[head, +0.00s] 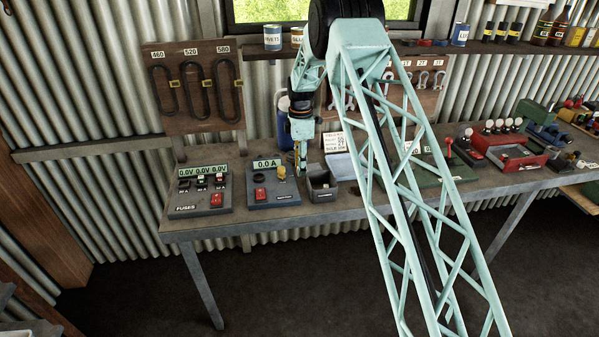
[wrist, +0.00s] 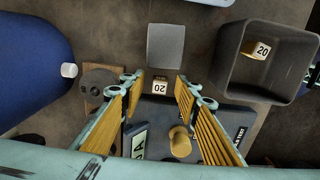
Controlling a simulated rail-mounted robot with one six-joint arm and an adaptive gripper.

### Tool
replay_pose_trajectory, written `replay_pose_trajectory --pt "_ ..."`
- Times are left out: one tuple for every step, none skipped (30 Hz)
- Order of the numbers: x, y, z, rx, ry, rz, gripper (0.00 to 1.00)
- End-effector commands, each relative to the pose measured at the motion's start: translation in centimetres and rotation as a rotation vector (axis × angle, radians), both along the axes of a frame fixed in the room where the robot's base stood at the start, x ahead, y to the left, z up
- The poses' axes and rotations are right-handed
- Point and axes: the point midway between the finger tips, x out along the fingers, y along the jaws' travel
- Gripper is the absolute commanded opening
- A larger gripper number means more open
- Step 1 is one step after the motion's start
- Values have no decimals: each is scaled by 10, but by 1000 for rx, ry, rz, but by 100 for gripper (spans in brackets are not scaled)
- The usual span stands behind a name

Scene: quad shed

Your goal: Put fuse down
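My gripper (wrist: 159,82) is open, its two yellow-padded fingers apart. In the head view my gripper (head: 301,170) is low over the bench, between the ammeter box (head: 270,187) and the small grey bin (head: 319,187). In the wrist view a small piece tagged 20 (wrist: 160,86) shows between the fingertips, with visible gaps on both sides. A plain grey square (wrist: 165,46) lies just beyond it; I cannot tell whether they are one fuse. Another piece tagged 20 (wrist: 262,50) lies inside the bin (wrist: 228,72). The ammeter box has a yellow knob (wrist: 180,141).
A blue container (wrist: 35,65) stands close on the left in the wrist view. A fuse panel with red switch (head: 200,190) sits at the bench's left end. A red tray (head: 500,150) and other gear fill the right. Boards with hung belts (head: 195,88) and tools stand behind.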

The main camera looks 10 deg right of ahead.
Motion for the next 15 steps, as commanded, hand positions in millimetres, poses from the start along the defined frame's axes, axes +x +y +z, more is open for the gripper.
replay_pose_trajectory --pt "0 0 0 0 0 0 30" --pt "0 0 0 0 0 0 30" --pt "0 0 0 0 0 0 27" --pt "0 0 0 0 0 0 24" --pt "0 0 0 0 0 0 21" --pt "0 0 0 0 0 0 18" --pt "0 0 0 0 0 0 15" --pt "0 0 0 0 0 0 12" --pt "0 0 0 0 0 0 9" --pt "0 0 0 0 0 0 8" --pt "0 0 0 0 0 0 8" --pt "0 0 0 0 0 0 8" --pt "0 0 0 0 0 0 8" --pt "0 0 0 0 0 0 7" --pt "0 0 0 0 0 0 6"
